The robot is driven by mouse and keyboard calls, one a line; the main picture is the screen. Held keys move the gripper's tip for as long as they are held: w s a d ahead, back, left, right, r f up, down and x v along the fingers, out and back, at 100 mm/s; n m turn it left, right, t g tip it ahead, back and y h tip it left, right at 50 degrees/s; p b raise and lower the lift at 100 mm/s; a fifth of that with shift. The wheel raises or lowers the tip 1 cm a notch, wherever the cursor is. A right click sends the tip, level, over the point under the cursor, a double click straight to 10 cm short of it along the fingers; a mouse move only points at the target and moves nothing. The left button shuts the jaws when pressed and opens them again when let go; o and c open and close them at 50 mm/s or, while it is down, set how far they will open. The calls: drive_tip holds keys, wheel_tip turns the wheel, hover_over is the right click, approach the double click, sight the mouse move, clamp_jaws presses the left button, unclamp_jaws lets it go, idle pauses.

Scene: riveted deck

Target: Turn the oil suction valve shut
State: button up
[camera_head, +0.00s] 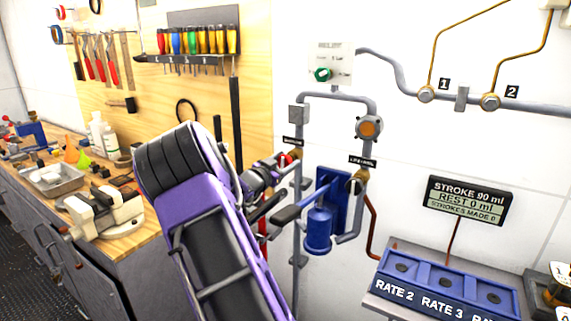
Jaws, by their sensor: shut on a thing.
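A small valve with a red handle (287,159) sits on the left grey pipe, just under a black label (293,141) too small to read surely. My gripper (280,164) reaches it from the left and is shut on the red handle. The fingers and my arm hide much of the handle, so its exact angle is unclear.
A blue hand pump (319,230) with a dark-ended lever (285,216) stands close below my gripper. A display (466,210) reads STROKE 90 ml, REST 0 ml, STROKES MADE 0. Blue rate bins (437,296) are at lower right. A cluttered workbench (140,243) stands left.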

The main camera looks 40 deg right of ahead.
drive_tip(key=m+b, duration=0.3)
drive_tip(key=b, duration=0.2)
drive_tip(key=shift+d+f+m, duration=0.1)
drive_tip(key=shift+f+m, duration=0.25)
drive_tip(key=shift+m, duration=0.05)
drive_tip(key=m+b, duration=0.3)
drive_tip(key=shift+s+r+m, duration=0.1)
drive_tip(key=shift+m, duration=0.2)
drive_tip(key=m, duration=0.4)
drive_tip(key=shift+r+m, duration=0.1)
drive_tip(key=shift+m, duration=0.2)
drive_tip(key=m, duration=0.5)
drive_tip(key=shift+m, duration=0.3)
drive_tip(key=o, duration=1.4)
drive_tip(key=v, duration=1.7)
drive_tip(key=shift+a, duration=0.25)
